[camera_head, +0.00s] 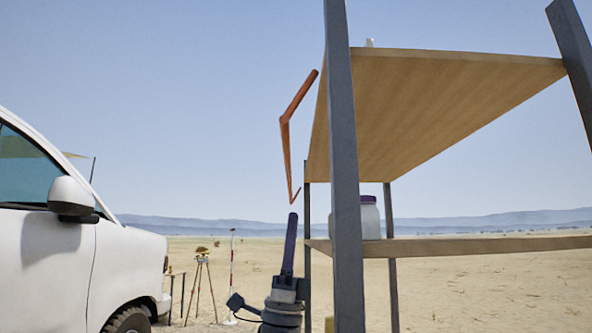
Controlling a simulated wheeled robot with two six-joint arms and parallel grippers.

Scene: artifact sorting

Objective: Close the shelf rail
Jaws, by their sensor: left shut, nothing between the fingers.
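The orange-red shelf rail (287,142) is a bent bar that stands out to the left of the shelf's front post, against the sky. Its upper end is near the upper board and its lower end has a small hook. The shelf has dark grey posts (343,150) and wooden boards; the upper board (430,90) is seen from below. My left gripper (292,217) points up from the bottom, shut and empty. Its tip is just below the rail's lower end in the picture; I cannot tell whether they touch. My right gripper is not in view.
A jar with a purple lid (369,214) stands on the lower board (460,246), partly behind the front post. A small white thing (369,42) shows above the upper board. A white vehicle (60,240) is at the left. A tripod (200,285) stands farther back on open sand.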

